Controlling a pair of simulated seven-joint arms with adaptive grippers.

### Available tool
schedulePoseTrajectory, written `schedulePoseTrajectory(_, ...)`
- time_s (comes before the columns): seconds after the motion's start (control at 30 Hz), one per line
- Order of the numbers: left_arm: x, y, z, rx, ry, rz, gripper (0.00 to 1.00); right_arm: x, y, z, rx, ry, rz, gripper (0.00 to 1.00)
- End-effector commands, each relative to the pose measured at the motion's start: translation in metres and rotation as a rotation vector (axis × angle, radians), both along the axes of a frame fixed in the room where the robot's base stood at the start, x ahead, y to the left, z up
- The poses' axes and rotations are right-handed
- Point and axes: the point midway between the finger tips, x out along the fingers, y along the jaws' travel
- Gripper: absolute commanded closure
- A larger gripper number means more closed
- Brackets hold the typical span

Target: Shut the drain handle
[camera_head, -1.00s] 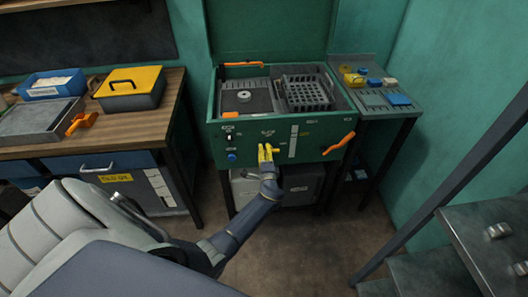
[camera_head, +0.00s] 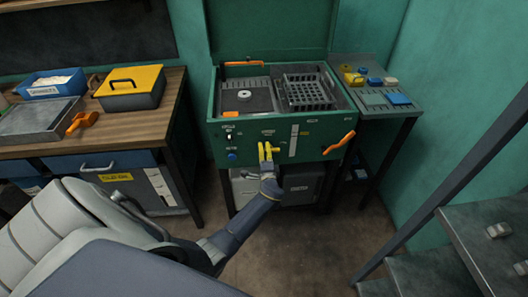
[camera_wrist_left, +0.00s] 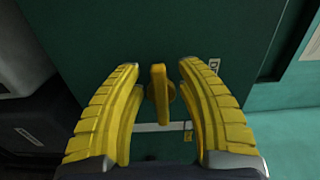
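The drain handle is probably the small yellow handle on the front panel of the green washing cabinet (camera_head: 226,142); its label is too small to read. In the left wrist view the yellow handle (camera_wrist_left: 160,95) stands lengthwise between my two yellow fingers, with a gap on each side. My left gripper (camera_head: 265,147) is open at the front panel in the head view. There its fingers partly cover the handle (camera_head: 276,150). It also shows in the left wrist view (camera_wrist_left: 159,67), with nothing gripped. My right gripper is not in view.
An orange lever (camera_head: 340,143) is on the panel's right side and a blue knob (camera_head: 231,156) on its left. The cabinet holds a dark basket (camera_head: 308,92). A wooden workbench (camera_head: 130,122) stands left, a side shelf (camera_head: 372,104) right. Metal steps (camera_head: 480,235) are at lower right.

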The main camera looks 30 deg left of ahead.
Motion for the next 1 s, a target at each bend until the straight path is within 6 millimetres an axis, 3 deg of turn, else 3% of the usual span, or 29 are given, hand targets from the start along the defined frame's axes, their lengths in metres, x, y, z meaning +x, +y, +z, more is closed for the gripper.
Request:
schedulePoseTrajectory(0.23, -0.009, -0.009, -0.002, -0.002, 0.001, -0.002, 0.64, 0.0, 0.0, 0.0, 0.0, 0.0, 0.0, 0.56)
schedulePoseTrajectory(0.7, -0.069, -0.059, -0.001, -0.002, 0.001, 0.0, 0.64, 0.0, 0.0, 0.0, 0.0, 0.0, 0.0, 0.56)
schedulePoseTrajectory(1.0, -0.089, -0.076, 0.0, 0.0, 0.0, -0.001, 0.64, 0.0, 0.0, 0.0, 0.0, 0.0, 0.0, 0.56)
